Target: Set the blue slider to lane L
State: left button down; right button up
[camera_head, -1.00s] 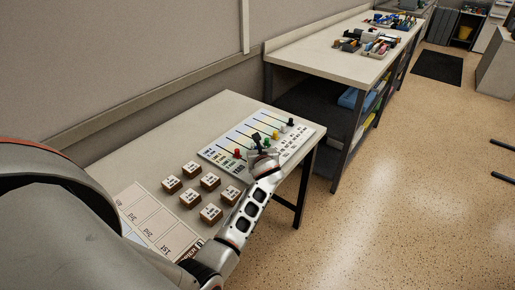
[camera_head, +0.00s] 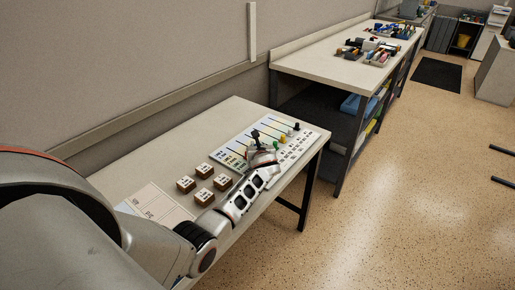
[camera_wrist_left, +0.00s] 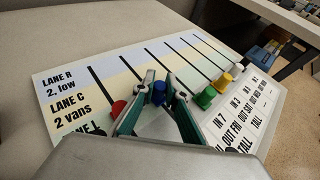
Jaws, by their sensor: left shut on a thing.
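The slider board (camera_wrist_left: 60,75) lies on the desk with dark slots and lane rows R, C and L; it also shows in the head view (camera_head: 300,150). My left gripper (camera_wrist_left: 160,82) is shut on the blue slider knob (camera_wrist_left: 158,94), one green-edged finger on each side. The blue knob stands slightly farther up its slot than the red knob (camera_wrist_left: 117,107); its base is hidden, so I cannot tell its exact lane. In the head view the left gripper (camera_head: 261,151) hides the blue knob. My right gripper is not in view.
Green (camera_wrist_left: 206,99) and yellow (camera_wrist_left: 223,84) knobs stand close to the right of the gripper. A black knob (camera_head: 297,126) is at the board's far end. Several labelled blocks (camera_head: 204,171) sit left of the board, beside a marked sheet (camera_head: 150,200). The far-left desk top is clear.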

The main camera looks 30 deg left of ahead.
pick_arm(q)
jog(key=c, duration=2)
grip_release()
jog(key=shift+r, duration=0.1)
notch_tip(320, 180, up, 10)
jog(key=shift+f, duration=0.1)
